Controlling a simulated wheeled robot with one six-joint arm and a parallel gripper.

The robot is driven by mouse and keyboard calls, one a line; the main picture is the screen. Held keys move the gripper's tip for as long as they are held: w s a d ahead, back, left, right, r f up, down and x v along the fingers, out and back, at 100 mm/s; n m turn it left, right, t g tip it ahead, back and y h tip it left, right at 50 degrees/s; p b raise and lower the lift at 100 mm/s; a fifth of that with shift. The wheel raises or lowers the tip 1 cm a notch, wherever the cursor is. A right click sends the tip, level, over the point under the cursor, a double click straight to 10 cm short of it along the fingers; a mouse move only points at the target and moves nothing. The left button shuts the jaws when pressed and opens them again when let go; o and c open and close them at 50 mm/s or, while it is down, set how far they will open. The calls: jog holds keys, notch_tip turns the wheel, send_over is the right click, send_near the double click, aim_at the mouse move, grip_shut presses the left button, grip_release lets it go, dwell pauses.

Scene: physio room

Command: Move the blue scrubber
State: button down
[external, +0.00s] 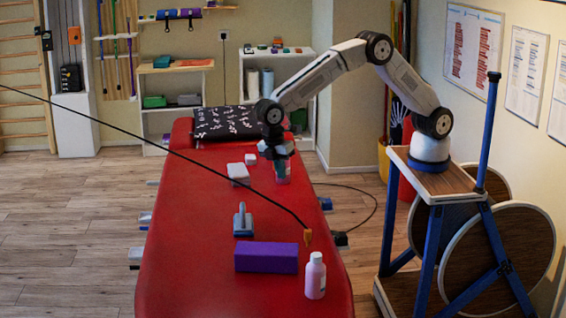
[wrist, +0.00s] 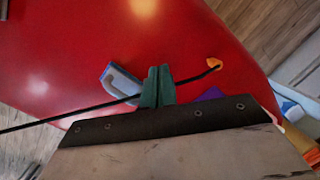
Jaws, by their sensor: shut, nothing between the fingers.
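The blue scrubber (external: 243,222), with a blue base and a grey upright handle, sits on the red treatment table (external: 195,270) near its middle. In the wrist view the scrubber (wrist: 119,84) shows just left of my fingers, apart from them. My gripper (external: 281,178) is over the far right part of the table, beyond the scrubber and to its right. In the wrist view the green fingers of my gripper (wrist: 157,76) are together with nothing between them. The exact height of the fingertips above the table is hard to tell.
A purple block (external: 266,257) and a white bottle (external: 315,276) stand at the near end. White boxes (external: 238,174) and a dark patterned pillow (external: 228,122) lie farther back. A black cable with an orange tip (external: 307,237) crosses the view. The table's left side is clear.

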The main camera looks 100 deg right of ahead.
jog(key=w+a+f+n, duration=0.4)
jog(key=w+a+f, duration=0.3)
jog(key=w+f, duration=0.1)
jog(key=n+t, duration=0.2)
jog(key=n, duration=0.2)
send_over(245, 234)
jog(key=a, duration=0.4)
jog(key=shift+y, duration=0.4)
jog(key=f, duration=0.6)
jog(key=shift+d+f, duration=0.2)
jog(key=shift+d, duration=0.05)
jog(key=d, duration=0.2)
jog(key=shift+d+r, duration=0.25)
jog(key=shift+d, duration=0.6)
jog(key=d, duration=2)
jog(key=shift+d, duration=0.25)
